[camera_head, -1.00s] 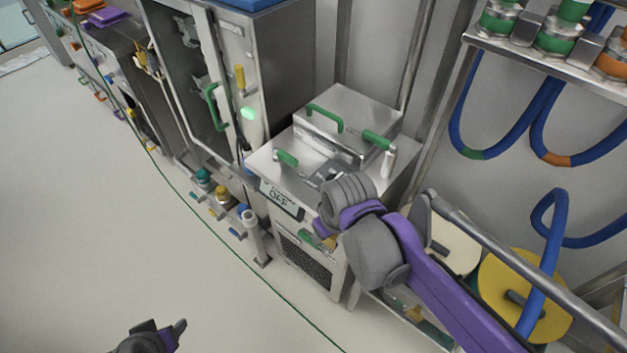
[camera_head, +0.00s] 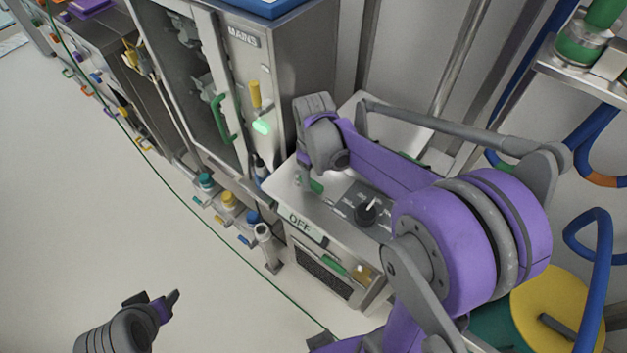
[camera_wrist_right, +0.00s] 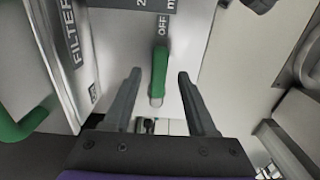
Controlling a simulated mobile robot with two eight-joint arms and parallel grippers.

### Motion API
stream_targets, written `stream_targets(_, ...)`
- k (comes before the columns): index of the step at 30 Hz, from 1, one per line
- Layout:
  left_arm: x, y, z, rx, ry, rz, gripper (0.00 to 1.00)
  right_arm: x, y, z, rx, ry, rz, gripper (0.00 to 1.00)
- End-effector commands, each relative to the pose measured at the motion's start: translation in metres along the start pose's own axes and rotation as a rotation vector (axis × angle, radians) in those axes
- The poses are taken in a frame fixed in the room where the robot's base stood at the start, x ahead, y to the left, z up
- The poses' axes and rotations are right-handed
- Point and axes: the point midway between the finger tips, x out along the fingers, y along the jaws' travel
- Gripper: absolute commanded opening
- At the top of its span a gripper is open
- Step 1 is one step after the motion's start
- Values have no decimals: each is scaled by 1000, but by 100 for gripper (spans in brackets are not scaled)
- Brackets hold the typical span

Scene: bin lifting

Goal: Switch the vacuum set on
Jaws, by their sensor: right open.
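The vacuum set is a metal cabinet (camera_head: 322,262) with an OFF sign (camera_head: 300,222) on its front edge. A green lever (camera_head: 316,187) is on its top. In the right wrist view the green lever (camera_wrist_right: 159,72) lies beside printed OFF text (camera_wrist_right: 163,27). My right gripper (camera_wrist_right: 160,75) is open, with one finger on each side of the lever and visible gaps to it. In the head view my right gripper (camera_head: 302,172) is over the top's left part, mostly hidden by its wrist. My left gripper (camera_head: 158,299) is low over bare floor; its opening is unclear.
A black knob (camera_head: 366,212) is on the set's top panel. The MAINS cabinet (camera_head: 243,60) with a lit green lamp (camera_head: 262,127) stands close left. Capped pipe fittings (camera_head: 230,200) are beside the set. A green cable (camera_head: 200,215) crosses the open floor.

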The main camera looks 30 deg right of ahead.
Motion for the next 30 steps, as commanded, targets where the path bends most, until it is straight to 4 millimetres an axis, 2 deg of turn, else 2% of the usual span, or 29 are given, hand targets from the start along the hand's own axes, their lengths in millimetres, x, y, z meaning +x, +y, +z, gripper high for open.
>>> stream_targets(3, 1, 0, 1, 0, -1, 0, 61, 16, 0, -1, 0, 0, 0, 57)
stream_targets(6, 1, 0, 2, 0, -2, 0, 61, 23, 0, -1, 0, 1, 0, 57)
stream_targets(16, 1, 0, 2, 0, -2, 0, 61, 26, 0, -1, 0, 1, 1, 57)
stream_targets(17, 1, 0, 2, 0, -2, 0, 61, 26, 0, -1, 0, 1, 1, 54)
stream_targets(26, 1, 0, 2, 0, -2, 0, 61, 26, 0, -1, 0, 1, 1, 0)
stream_targets(30, 1, 0, 2, 0, -2, 0, 61, 26, 0, 0, 0, 1, 1, 0)
